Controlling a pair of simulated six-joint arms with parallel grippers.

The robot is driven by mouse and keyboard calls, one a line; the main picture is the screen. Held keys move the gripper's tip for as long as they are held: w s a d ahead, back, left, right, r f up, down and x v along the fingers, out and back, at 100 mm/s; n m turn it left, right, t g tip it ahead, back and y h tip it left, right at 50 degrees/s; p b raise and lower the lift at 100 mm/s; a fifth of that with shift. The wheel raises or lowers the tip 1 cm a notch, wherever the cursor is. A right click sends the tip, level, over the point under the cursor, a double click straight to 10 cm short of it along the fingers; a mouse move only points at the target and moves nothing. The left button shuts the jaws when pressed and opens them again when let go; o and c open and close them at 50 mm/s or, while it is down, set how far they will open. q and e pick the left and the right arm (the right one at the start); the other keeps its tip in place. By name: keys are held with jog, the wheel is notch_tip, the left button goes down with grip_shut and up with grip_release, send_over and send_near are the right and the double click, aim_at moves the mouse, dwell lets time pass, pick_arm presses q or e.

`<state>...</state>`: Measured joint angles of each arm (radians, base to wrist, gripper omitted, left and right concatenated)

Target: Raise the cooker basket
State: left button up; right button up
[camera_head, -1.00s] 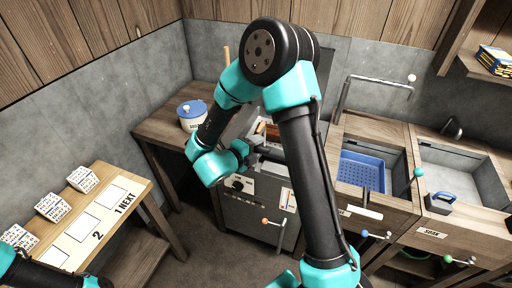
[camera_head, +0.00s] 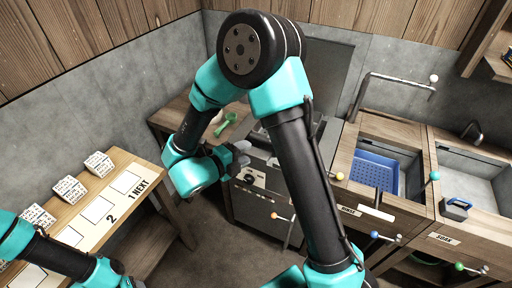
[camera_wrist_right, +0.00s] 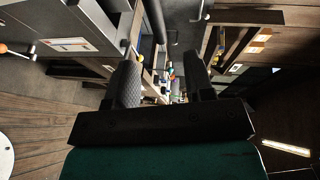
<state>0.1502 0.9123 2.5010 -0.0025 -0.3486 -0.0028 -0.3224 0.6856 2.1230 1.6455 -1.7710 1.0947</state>
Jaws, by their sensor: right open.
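The grey metal cooker (camera_head: 258,207) stands at the back centre in the head view, with a dial and an orange-tipped lever (camera_head: 275,215) on its front. My right arm hides much of its top; I cannot clearly make out the basket. My right gripper (camera_head: 240,154) is at the cooker's upper left front edge, apparently empty. The right wrist view shows its two dark fingers (camera_wrist_right: 162,80) spread apart with nothing between them. My left arm comes in at the lower left of the head view; its gripper is not visible.
A blue perforated tray (camera_head: 371,173) sits in the basin to the right. An empty sink (camera_head: 475,180) is beyond it. A green utensil (camera_head: 226,122) is on the wooden bench left of the cooker. Patterned white blocks (camera_head: 98,164) stand on the left table.

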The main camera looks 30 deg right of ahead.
jog(key=v, duration=0.6)
jog(key=shift+r, duration=0.1)
jog(key=w+d+f+n+t+y, duration=0.3)
jog(key=f+n+y, duration=0.3)
jog(key=f+n, duration=0.35)
jog(key=w+d+f+n+t+y, duration=0.25)
jog(key=f+n+y, duration=0.25)
jog(key=f+n, duration=0.45)
jog(key=s+a+f+n+g+y, duration=0.1)
jog(key=s+f+n+g+y, duration=0.6)
jog(key=s+f+n, duration=0.5)
jog(key=shift+s+a+f+g+y, duration=0.35)
jog(key=shift+s+f+y, duration=0.15)
jog(key=shift+s+y, duration=0.45)
jog(key=shift+s+d, duration=0.1)
jog(key=shift+d, duration=0.05)
